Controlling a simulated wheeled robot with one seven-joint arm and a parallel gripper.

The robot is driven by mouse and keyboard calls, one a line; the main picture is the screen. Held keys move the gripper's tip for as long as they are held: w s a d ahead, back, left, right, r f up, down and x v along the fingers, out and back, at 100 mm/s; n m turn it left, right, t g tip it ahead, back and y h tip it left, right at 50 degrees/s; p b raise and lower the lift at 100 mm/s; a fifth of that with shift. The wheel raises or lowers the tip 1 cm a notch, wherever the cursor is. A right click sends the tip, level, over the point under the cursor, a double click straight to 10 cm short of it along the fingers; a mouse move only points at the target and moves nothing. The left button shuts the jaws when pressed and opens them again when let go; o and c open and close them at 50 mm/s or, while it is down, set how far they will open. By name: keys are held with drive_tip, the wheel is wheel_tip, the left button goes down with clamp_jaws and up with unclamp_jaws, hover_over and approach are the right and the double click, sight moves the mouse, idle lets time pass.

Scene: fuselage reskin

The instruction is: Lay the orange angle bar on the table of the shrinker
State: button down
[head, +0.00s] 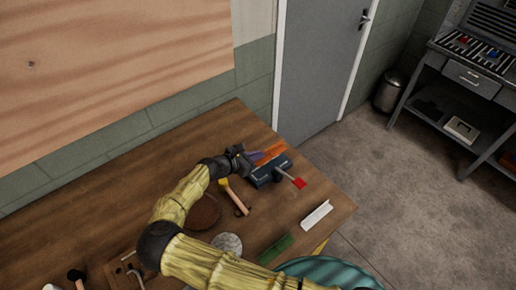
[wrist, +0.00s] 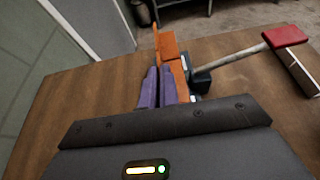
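The orange angle bar (head: 271,152) is near the far right part of the wooden bench, at the shrinker. In the wrist view the bar (wrist: 168,46) runs forward from between and beside my purple fingertips. My gripper (head: 252,157) appears shut on its near end; the fingers (wrist: 159,72) are close together. The shrinker (head: 267,175) is a dark blue block with a grey lever ending in a red grip (head: 299,183). In the wrist view the shrinker (wrist: 201,82) is mostly hidden behind the bar and gripper. I cannot tell whether the bar touches its table.
A yellow-headed hammer (head: 236,197), a brown disc (head: 204,213), a grey disc (head: 228,243), a green piece (head: 275,249) and a white angle piece (head: 317,214) lie on the bench (head: 110,190). A door (head: 322,60) and a metal workstation (head: 480,75) stand beyond.

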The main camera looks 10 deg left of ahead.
sight(256, 172)
drive_tip(key=shift+s+r, duration=0.1)
drive_tip(key=shift+s, duration=0.15)
drive_tip(key=shift+f+b, duration=1.9)
drive_tip(key=shift+f, duration=0.95)
drive_tip(key=shift+f+b, duration=0.45)
drive_tip(key=shift+f, duration=0.25)
drive_tip(key=c, duration=1.6)
unclamp_jaws()
drive_tip(key=b+v, duration=0.4)
drive_tip(key=v, duration=1.3)
drive_tip(key=shift+s+a+b, duration=0.15)
drive_tip(key=shift+b, duration=0.15)
